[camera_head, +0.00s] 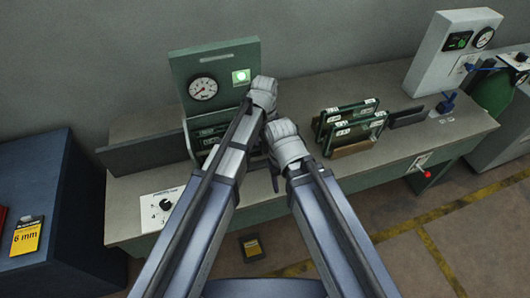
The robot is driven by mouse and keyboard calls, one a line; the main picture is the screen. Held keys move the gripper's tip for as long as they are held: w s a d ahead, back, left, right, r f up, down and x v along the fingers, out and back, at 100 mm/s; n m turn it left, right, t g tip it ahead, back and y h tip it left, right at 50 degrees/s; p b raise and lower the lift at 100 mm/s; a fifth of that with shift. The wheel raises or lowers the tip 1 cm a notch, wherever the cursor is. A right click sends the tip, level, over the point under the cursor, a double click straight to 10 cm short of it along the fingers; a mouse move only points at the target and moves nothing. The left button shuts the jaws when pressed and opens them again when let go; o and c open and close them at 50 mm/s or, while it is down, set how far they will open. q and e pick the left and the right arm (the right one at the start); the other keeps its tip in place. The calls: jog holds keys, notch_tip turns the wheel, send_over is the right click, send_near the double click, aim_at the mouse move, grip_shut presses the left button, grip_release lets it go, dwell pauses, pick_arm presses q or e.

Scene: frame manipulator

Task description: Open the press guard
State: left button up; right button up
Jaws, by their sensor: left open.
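The press (215,62) stands at the back left of the bench, a green upright panel with a round gauge (203,88) and a lit green button (241,77). A pale-edged frame (188,137) at the front of the press looks like its guard; my left arm covers much of it, so its position is unclear.
Green-framed boards (352,124) stand in a rack to the right. A grey gauge unit (450,50) and a red knob (427,174) are farther right. A blue cabinet (45,190) stands left.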

aim_at(265, 149)
pick_arm(q)
notch_tip(265, 149, down, 5)
jog(key=b, duration=0.3)
jog(key=shift+r+b, duration=0.15)
jog(key=shift+b, duration=0.2)
grip_shut()
dwell(1.0)
